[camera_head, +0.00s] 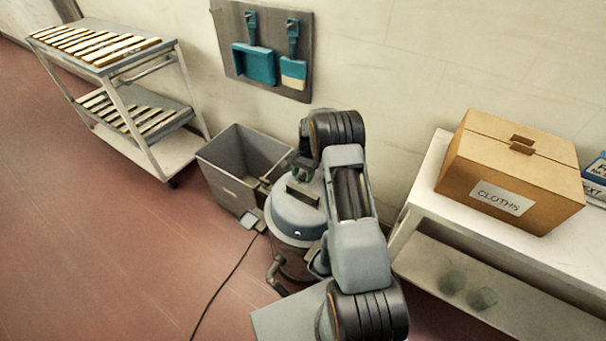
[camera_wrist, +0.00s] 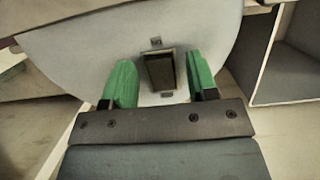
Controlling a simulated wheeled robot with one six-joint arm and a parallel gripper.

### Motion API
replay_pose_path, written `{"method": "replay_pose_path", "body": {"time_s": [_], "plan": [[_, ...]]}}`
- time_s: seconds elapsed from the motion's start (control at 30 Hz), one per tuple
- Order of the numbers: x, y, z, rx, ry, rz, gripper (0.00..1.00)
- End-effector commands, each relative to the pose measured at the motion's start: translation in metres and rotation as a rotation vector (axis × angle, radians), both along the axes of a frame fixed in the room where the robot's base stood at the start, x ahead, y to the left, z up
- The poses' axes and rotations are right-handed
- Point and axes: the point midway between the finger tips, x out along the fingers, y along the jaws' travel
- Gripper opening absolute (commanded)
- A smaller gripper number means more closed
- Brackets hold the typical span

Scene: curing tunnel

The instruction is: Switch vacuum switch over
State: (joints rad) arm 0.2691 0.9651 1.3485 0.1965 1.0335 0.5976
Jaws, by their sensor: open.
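The vacuum (camera_head: 287,216) is a grey drum with a domed lid and a dark handle, standing on the floor beside my arm in the head view. Its pale lid (camera_wrist: 85,55) fills much of the wrist view. My gripper (camera_wrist: 160,62) is open, with one green finger on each side of the switch and a gap to both. I cannot tell whether the fingertips touch the lid. In the head view my gripper (camera_head: 303,174) shows over the lid, partly hidden by my arm.
A grey bin (camera_head: 225,187) stands left of the vacuum, and a black cord (camera_head: 222,287) runs over the floor. A white bench (camera_head: 424,190) with a cardboard box (camera_head: 510,165) stands right. A slatted cart (camera_head: 127,82) is at upper left. Open floor lies left.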

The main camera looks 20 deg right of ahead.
Motion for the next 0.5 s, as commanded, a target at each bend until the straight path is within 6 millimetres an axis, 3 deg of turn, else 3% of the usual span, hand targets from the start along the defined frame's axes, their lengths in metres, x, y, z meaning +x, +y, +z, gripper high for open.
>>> {"method": "replay_pose_path", "body": {"time_s": [0.17, 0.5], "plan": [[0.003, -0.004, 0.018, -0.001, -0.003, -0.001, 0.53], [0.013, -0.019, 0.084, -0.001, -0.004, -0.001, 0.53]]}}
